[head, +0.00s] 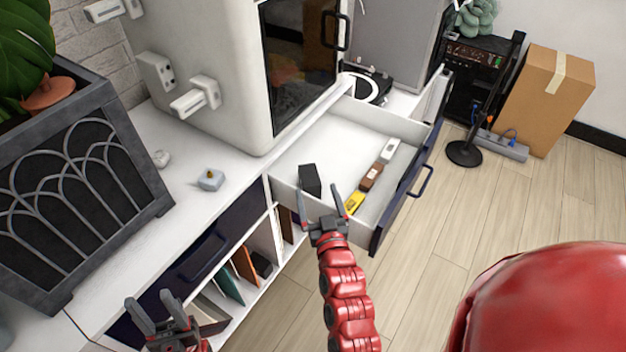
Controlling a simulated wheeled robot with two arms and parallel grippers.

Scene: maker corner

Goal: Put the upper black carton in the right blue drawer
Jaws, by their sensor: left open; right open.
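The right blue drawer (378,238) is pulled open, with its white inside showing. A black carton (310,178) stands at the drawer's near left part; whether it rests on the floor of the drawer is hard to tell. My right gripper (320,190) is open just in front of the carton, at the drawer's near side wall. One finger overlaps the carton's lower edge in the picture; contact cannot be told. My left gripper (150,302) is open and empty at the lower left, in front of the cabinet.
The drawer also holds a yellow item (354,202), a brown item (371,177) and a white item (389,151) along its front. The left blue drawer (205,255) is shut. Open shelves (262,240) below hold folders and a dark object. A planter (90,180) stands on the cabinet's left.

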